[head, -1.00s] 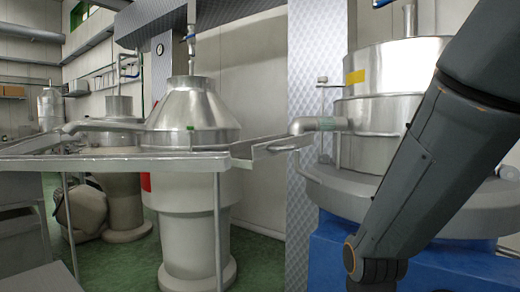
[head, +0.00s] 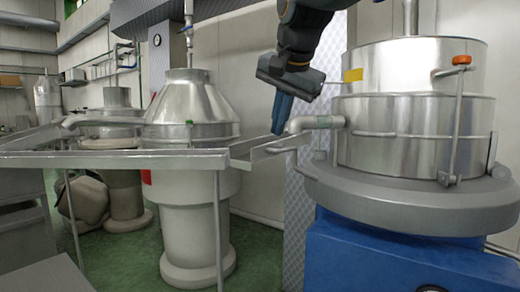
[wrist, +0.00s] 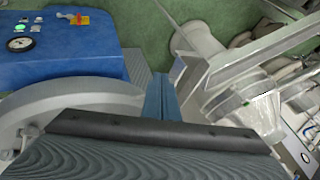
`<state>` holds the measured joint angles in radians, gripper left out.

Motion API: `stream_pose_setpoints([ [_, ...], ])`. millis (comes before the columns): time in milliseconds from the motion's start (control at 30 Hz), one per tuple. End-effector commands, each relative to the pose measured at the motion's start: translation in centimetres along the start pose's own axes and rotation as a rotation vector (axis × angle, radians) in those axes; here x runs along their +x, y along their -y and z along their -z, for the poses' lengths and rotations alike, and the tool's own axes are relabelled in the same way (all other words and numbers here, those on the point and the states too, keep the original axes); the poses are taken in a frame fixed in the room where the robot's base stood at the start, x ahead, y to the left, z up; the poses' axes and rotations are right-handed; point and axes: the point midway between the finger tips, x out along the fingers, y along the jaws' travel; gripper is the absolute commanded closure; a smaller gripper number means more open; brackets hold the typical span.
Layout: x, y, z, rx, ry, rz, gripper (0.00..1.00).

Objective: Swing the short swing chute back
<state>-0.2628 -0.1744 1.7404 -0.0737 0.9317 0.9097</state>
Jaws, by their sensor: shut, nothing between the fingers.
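The short swing chute (head: 272,150) is a narrow grey metal channel in the head view. It runs from below the bent spout (head: 315,123) of the steel vat (head: 400,130) down left to the end of the long trough (head: 120,159). My gripper (head: 278,130) hangs above the chute, its blue fingers shut, empty and pointing down. The fingertips are close to the chute's far side; I cannot tell whether they touch it. In the wrist view, my gripper's fingers (wrist: 160,82) point away from the camera beside a grey metal channel, and they hide part of what lies behind.
A blue base (head: 390,262) carries the vat on the right; the wrist view shows its gauge (wrist: 20,43) and buttons. A cone-topped steel vessel (head: 190,105) stands behind the trough. A thin post (head: 217,225) supports the trough. Green floor (head: 255,265) is open below.

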Motion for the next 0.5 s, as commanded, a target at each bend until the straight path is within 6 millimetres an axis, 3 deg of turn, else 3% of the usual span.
stream_pose_setpoints([
  [333, 0.4, -0.1, 0.0, -0.001, 0.002, -0.003, 1.0],
  [500, 2.3, -0.1, 0.0, -0.001, 0.003, -0.005, 1.0],
])
